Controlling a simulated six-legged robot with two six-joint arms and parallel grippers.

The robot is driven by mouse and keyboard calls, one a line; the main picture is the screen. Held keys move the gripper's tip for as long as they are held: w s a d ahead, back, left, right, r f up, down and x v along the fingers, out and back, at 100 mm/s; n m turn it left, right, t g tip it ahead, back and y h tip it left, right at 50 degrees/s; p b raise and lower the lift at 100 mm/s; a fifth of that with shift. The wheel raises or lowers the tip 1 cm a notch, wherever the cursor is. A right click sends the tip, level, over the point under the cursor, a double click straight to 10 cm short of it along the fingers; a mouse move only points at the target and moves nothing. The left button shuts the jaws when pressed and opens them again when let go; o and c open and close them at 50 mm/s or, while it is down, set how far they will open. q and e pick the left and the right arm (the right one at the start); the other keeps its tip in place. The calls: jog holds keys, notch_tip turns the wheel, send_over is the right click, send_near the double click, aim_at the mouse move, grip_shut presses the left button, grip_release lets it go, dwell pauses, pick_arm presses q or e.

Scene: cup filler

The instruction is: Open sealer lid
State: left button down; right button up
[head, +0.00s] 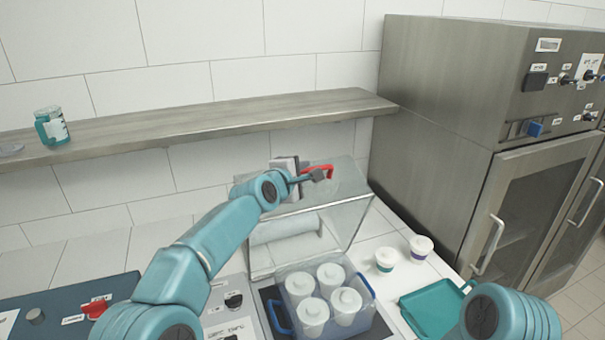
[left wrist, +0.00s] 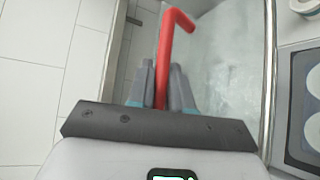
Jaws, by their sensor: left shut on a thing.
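The sealer lid (head: 345,222) is a clear, boxy cover standing raised behind the tray of cups, its glass front facing me. Its red handle (head: 327,169) is at the upper edge. My left gripper (head: 318,174) is shut on the handle. In the left wrist view, the red handle (left wrist: 168,65) runs up between the two grey-blue fingers (left wrist: 162,86) and bends at its far end. The lid's cloudy panel (left wrist: 225,70) lies beyond, to the right. My left forearm hides part of the sealer. My right gripper is out of the head view; only an arm link shows at lower right.
A blue-handled clear tray (head: 284,322) with several white lidded cups sits in front of the lid. Two small tubs (head: 386,260) (head: 420,247) and a teal tray (head: 428,312) lie to the right. A shelf (head: 220,118) runs behind; a steel cabinet (head: 450,110) stands right.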

pick_arm(q)
jog(key=shift+w, duration=0.2)
dwell(0.4)
jog(key=c, duration=1.1)
grip_release()
jog(key=shift+c, duration=0.2)
jog(key=shift+s+a+b, duration=0.15)
jog(key=shift+s+b, duration=0.05)
jog(key=shift+b, duration=0.1)
jog(key=b+v, duration=0.3)
jog(key=v, duration=0.3)
jog(key=shift+a+b, duration=0.1)
jog(key=shift+b, duration=0.3)
jog(key=b+v, duration=0.2)
jog(key=v, duration=0.7)
jog(key=shift+s+a+r, duration=0.15)
jog(key=shift+s+r, duration=0.1)
jog(key=shift+r, duration=0.05)
